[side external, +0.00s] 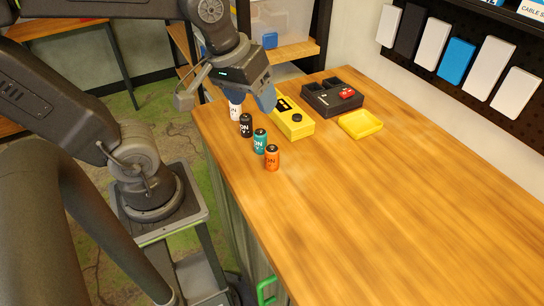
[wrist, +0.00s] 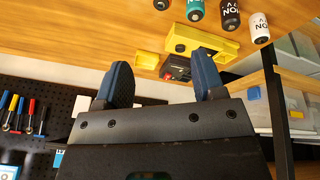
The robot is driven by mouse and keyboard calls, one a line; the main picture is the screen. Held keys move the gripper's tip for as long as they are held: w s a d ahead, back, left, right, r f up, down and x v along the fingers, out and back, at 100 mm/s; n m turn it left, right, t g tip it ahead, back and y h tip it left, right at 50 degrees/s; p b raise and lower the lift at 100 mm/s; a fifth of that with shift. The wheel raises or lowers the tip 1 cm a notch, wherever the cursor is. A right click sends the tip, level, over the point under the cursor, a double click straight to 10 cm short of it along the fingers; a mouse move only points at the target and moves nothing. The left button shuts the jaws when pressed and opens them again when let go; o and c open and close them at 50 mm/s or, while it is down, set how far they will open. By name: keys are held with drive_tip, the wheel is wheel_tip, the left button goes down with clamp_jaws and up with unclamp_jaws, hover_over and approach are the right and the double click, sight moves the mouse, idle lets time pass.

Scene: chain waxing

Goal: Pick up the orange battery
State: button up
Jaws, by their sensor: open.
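The orange battery (side external: 272,158) stands upright on the wooden table, at the near end of a row of batteries in the side external view. My gripper (side external: 265,98) is open and empty, above the far end of the table, beyond the orange battery and near the white battery (side external: 235,110). Its two blue fingers, well apart, show in the wrist view (wrist: 163,62), where the picture is upside down.
A teal battery (side external: 260,141) stands close beside the orange one, then a black battery (side external: 246,125). A yellow device (side external: 293,120), a black box (side external: 332,98) and a yellow tray (side external: 360,124) lie to the right. The table's near right is clear.

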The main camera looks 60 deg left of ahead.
sight(272, 148)
drive_tip(key=w+f+n+g, duration=0.1)
drive_tip(key=f+n, duration=0.2)
drive_tip(key=n, duration=0.1)
drive_tip(key=w+f+n+g, duration=0.1)
drive_tip(key=w+f+n, duration=0.1)
drive_tip(key=n, duration=0.3)
drive_tip(key=w+f+n+g, duration=0.1)
drive_tip(key=f+n+g, duration=0.1)
drive_tip(key=f+n, duration=0.2)
drive_tip(key=shift+w+a+f+n, duration=0.1)
drive_tip(key=shift+w+f+n, duration=0.2)
drive_tip(key=shift+f, duration=0.2)
drive_tip(key=shift+s+f, duration=0.15)
drive_tip(key=shift+f, duration=1.25)
drive_tip(key=shift+s+f, duration=0.1)
drive_tip(key=shift+f, duration=1.25)
drive_tip(key=c, duration=1)
drive_tip(key=shift+r, duration=0.1)
